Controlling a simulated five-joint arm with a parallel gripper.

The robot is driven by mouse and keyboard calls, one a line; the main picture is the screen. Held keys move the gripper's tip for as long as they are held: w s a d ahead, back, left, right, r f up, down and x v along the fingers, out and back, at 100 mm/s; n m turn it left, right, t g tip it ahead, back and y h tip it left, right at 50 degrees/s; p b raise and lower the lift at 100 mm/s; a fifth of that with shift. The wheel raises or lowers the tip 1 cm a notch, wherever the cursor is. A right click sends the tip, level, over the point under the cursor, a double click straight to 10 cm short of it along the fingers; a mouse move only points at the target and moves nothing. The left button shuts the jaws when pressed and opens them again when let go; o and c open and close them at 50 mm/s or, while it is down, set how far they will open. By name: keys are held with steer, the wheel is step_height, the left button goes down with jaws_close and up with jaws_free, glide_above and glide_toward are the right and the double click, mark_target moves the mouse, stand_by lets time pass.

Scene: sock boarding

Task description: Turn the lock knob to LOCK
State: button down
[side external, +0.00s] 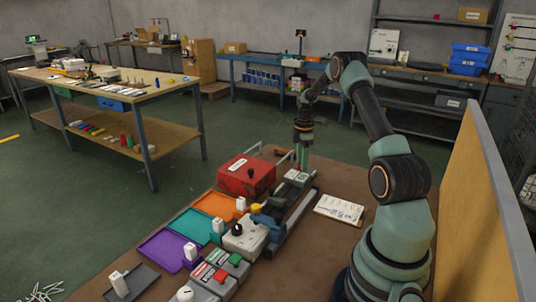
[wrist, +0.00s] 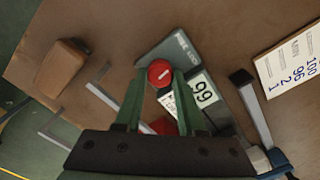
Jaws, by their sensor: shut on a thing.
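The lock knob (wrist: 160,73) is a round red cap with a short white bar, set on a dark grey plate (wrist: 195,62). In the wrist view the white bar lies nearly crosswise, slightly tilted. My gripper (wrist: 161,80) has its two green fingers on either side of the knob and is shut on it. White lettering on the plate is too small to read surely. In the side view my gripper (side external: 302,168) points down at the far end of the grey fixture (side external: 294,177); its fingers hide the knob there.
A red box (side external: 246,176) stands left of the fixture. Orange (side external: 212,203), teal (side external: 180,221) and purple (side external: 158,247) trays line the table's left side. A white written card (side external: 339,209) lies to the right. A tan panel (side external: 478,195) stands at the right edge.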

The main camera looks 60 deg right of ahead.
stand_by(0.3)
steer(key=c, duration=0.5)
jaws_free()
steer(key=shift+s+a, duration=0.1)
